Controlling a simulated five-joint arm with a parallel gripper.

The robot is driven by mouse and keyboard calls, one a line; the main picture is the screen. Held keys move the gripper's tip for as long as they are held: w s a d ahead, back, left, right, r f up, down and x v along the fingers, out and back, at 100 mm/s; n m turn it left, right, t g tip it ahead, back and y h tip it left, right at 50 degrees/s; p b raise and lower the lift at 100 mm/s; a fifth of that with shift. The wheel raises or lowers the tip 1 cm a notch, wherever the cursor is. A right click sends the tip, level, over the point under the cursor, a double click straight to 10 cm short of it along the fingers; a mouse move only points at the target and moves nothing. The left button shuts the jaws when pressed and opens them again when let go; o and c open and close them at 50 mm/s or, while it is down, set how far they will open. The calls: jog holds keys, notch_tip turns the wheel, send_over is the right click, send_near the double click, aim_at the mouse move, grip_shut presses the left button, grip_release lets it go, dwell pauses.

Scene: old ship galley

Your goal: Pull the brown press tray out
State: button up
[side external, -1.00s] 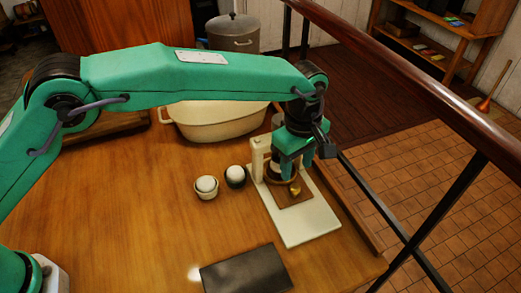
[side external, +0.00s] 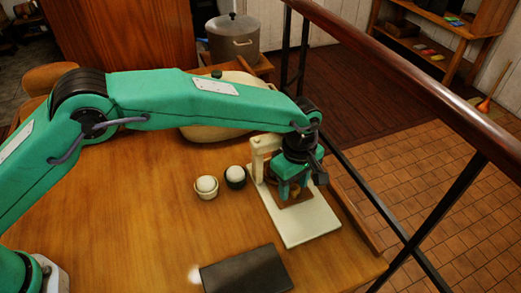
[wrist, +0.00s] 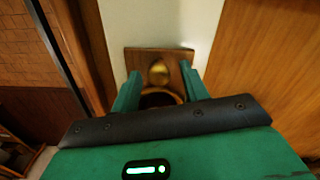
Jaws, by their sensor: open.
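The brown press tray (side external: 295,203) lies in the pale press (side external: 308,229) at the right of the table. In the wrist view, the tray (wrist: 138,58) is a brown square with a round brass knob (wrist: 159,72) on it. My gripper (side external: 287,194) is open and low over the tray, hiding much of it in the side view. In the wrist view, its two green fingers (wrist: 160,76) stand on either side of the knob. I cannot tell whether they touch it.
Two small cups with white, round contents, one pale (side external: 206,188) and one dark-sided (side external: 236,177), stand left of the press. A dark slab (side external: 246,271) lies in front. A cream basin (side external: 205,132) is behind my arm. A railing (side external: 430,105) runs along the right.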

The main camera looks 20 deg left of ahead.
jog(key=shift+f, duration=0.35)
jog(key=shift+c, duration=0.3)
grip_shut()
jog(key=s+d, duration=0.6)
jog(key=shift+s+d, duration=0.2)
jog(key=shift+d, duration=0.05)
jog(key=shift+o, duration=0.3)
grip_release()
jog(key=shift+r, duration=0.1)
